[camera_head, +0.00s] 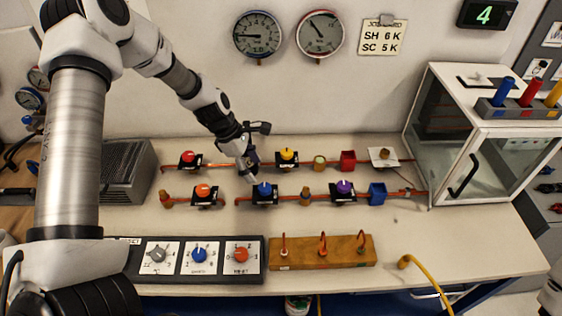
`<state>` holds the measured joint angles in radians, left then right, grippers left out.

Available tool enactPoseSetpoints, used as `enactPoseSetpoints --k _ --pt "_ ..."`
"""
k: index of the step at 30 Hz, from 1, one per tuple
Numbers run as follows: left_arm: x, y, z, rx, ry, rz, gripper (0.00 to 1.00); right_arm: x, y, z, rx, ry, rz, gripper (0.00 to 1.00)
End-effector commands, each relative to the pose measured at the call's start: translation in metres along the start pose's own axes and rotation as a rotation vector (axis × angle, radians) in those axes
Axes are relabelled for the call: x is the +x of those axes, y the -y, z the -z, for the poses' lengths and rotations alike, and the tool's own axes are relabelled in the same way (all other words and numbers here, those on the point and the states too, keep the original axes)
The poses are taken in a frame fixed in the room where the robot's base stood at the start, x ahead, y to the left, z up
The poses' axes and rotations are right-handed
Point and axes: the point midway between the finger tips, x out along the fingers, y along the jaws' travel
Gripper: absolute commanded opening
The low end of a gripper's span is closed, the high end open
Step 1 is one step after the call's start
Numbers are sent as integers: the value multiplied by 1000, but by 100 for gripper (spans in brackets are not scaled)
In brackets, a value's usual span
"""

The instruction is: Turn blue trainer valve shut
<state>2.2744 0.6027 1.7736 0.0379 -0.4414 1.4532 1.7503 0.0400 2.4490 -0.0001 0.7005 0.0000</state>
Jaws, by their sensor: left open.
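The blue trainer valve (264,188) is a round blue knob with a white mark, on a black base in the front copper pipe run. My left gripper (252,174) is open, pointing down just behind and slightly left of the blue knob. Its fingers are small in the view, and I cannot tell whether they touch the knob. A blue knob (199,255) also sits on the front control panel, apart from the trainer valve. My right gripper is not in view.
An orange valve (203,190) and a purple valve (344,187) flank the blue one. Red (188,157) and yellow (287,154) valves stand behind. A wooden block (320,252) with hooks lies in front, and a glass cabinet (470,140) stands right.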

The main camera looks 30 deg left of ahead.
Motion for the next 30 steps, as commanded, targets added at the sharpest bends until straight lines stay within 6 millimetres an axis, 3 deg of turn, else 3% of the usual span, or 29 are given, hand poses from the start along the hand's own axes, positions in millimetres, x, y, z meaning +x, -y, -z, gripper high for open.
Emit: enactPoseSetpoints --k 5,15,24,29,30 --pt "16 1 1 0 -2 3 66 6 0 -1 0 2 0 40" --pt "75 1 1 0 -2 2 66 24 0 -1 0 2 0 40" --pt "78 0 0 1 -1 0 66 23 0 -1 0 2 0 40" --pt "78 1 0 1 -1 1 10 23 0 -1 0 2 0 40" --pt "79 1 0 1 -1 2 6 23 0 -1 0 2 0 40"
